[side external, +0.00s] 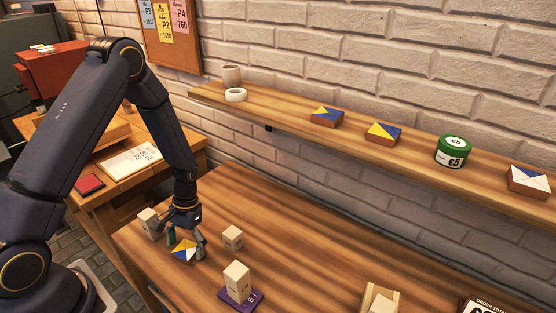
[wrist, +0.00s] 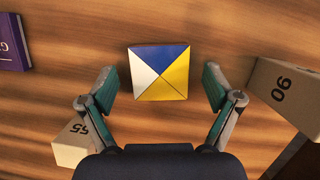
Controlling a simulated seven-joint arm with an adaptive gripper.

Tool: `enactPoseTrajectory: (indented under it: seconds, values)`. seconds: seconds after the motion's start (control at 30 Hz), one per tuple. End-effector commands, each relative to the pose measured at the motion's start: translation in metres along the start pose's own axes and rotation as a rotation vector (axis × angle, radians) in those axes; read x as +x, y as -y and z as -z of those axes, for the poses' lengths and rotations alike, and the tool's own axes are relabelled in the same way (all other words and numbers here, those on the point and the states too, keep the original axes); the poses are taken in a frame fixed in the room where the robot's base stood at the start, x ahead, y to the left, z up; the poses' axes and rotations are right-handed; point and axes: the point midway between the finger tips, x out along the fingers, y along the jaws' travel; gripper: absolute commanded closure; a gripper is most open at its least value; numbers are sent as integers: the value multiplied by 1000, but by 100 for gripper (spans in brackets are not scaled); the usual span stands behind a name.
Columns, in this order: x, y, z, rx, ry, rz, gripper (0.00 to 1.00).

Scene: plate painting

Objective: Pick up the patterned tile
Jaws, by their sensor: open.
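The patterned tile (wrist: 160,72), with blue, yellow and white triangles, lies flat on the wooden table (side external: 215,285). In the wrist view it sits between and slightly beyond the two fingertips, with gaps on both sides. In the side view the tile (side external: 184,251) shows below my gripper (side external: 186,245), partly hidden by the fingers. My gripper is open and empty, and its fingers (wrist: 160,85) stand apart to the left and right of the tile.
Pale blocks stand close by: one marked 90 (wrist: 283,85), one marked 55 (wrist: 70,142). A wall shelf (side external: 290,115) holds several patterned blocks, a green tin (side external: 453,152) and a white ring (side external: 235,95).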

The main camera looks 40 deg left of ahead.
Motion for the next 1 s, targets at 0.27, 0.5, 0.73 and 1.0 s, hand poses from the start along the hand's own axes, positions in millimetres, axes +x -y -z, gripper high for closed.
enactPoseTrajectory:
  seconds: [0.27, 0.5, 0.73, 1.0]
  values:
    - [-1, 0, 0, 0, 0, 0, 26]
    - [-1, 0, 0, 0, 0, 0, 51]
    - [-1, 0, 0, 1, 0, 0, 75]
    - [-2, 0, 0, 1, -1, 0, 79]
